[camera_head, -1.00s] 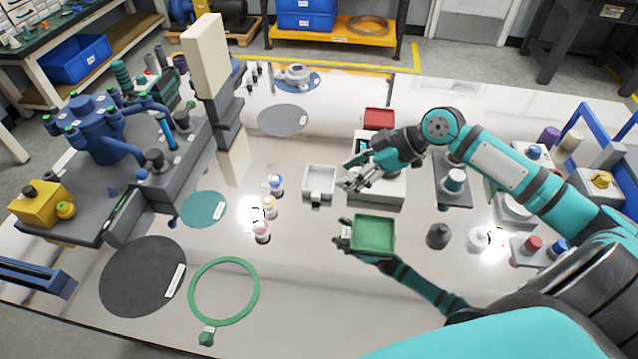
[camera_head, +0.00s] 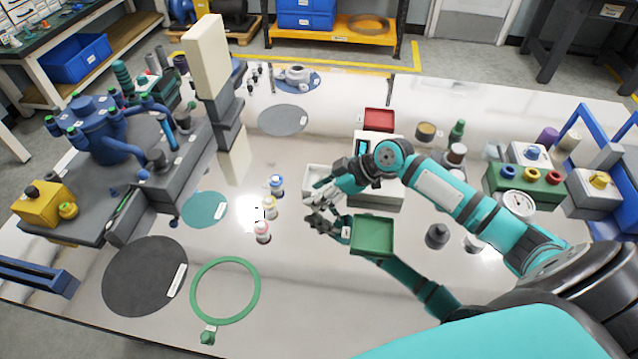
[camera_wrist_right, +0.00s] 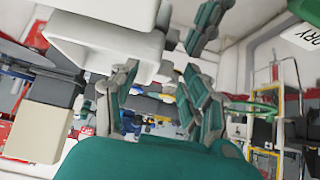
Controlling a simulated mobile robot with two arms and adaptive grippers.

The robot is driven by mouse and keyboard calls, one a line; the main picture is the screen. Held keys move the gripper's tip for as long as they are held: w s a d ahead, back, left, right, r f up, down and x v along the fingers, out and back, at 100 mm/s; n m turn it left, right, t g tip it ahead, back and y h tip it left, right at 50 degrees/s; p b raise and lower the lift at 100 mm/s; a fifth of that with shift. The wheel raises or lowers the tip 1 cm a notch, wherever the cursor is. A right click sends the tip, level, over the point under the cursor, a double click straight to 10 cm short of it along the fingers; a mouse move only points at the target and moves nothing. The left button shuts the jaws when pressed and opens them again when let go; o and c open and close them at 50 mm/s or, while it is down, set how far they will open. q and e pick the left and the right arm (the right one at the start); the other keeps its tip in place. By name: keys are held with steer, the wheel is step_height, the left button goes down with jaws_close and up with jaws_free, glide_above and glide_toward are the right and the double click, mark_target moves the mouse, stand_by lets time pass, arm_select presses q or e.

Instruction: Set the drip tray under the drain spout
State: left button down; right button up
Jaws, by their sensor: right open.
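A small white tray (camera_head: 314,172), which looks like the drip tray, sits on the glossy table in the middle of the head view, partly hidden by my right gripper. My right gripper (camera_head: 318,191) is open and empty, in front of the tray's near side. In the right wrist view the open fingers (camera_wrist_right: 158,78) show, with a white tray-like body (camera_wrist_right: 105,38) close at upper left. A rig with a blue vessel (camera_head: 98,132) stands on a dark grey base at left; I cannot surely pick out its drain spout. My left gripper is not in view.
A green tray (camera_head: 372,236) and a red tray (camera_head: 379,118) lie near my right arm. Several small bottles (camera_head: 270,205) stand left of the white tray. A teal disc (camera_head: 205,209), a black disc (camera_head: 143,277) and a green ring (camera_head: 226,290) lie flat. The glossy table mirrors my arm.

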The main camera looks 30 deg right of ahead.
jaws_close()
steer(key=shift+r, duration=0.15)
